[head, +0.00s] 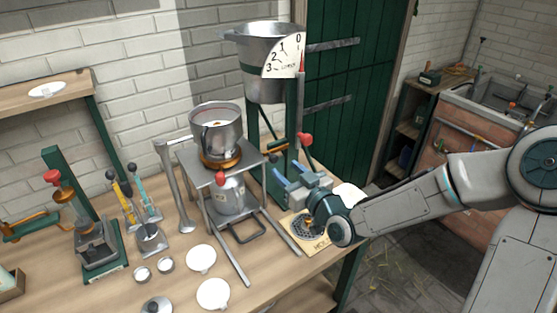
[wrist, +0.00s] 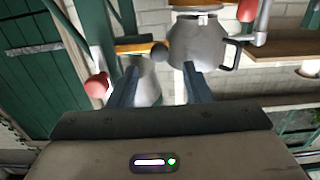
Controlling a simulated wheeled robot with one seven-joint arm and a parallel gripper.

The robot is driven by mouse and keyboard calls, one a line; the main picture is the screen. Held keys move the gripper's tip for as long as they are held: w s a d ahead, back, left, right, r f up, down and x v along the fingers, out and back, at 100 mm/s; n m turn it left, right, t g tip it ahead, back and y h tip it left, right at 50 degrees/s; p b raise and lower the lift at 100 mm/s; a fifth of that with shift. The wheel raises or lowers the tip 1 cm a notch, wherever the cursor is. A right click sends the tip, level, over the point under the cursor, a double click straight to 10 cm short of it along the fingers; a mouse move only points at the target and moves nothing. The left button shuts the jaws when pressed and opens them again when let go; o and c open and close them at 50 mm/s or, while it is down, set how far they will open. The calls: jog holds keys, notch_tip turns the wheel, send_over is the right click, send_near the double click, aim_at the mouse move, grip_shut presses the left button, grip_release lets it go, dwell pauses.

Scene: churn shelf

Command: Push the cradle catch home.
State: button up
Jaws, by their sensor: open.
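A green stand (head: 292,115) at the bench's right end bears a large metal pail (head: 265,50). Low on the stand is a short orange bar (head: 276,146) with a dark ball end, which may be the cradle catch. In the wrist view the orange bar (wrist: 133,47) and dark ball (wrist: 160,51) lie just beyond and between my fingertips. My gripper (head: 277,172) is open and empty, close in front of the stand; it also shows in the wrist view (wrist: 160,71). I cannot tell whether it touches the ball. A red-knobbed lever (head: 305,140) stands nearby, also in the wrist view (wrist: 97,86).
Left of my gripper, a metal stand (head: 189,158) holds a pot (head: 216,132) above a lidded grey can (head: 232,193). White discs (head: 201,259) lie on the bench front. A green door (head: 345,100) is behind.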

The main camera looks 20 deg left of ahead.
aim_at(275, 160)
jog(key=shift+p+x, duration=0.4)
jog(key=shift+x, duration=1.95)
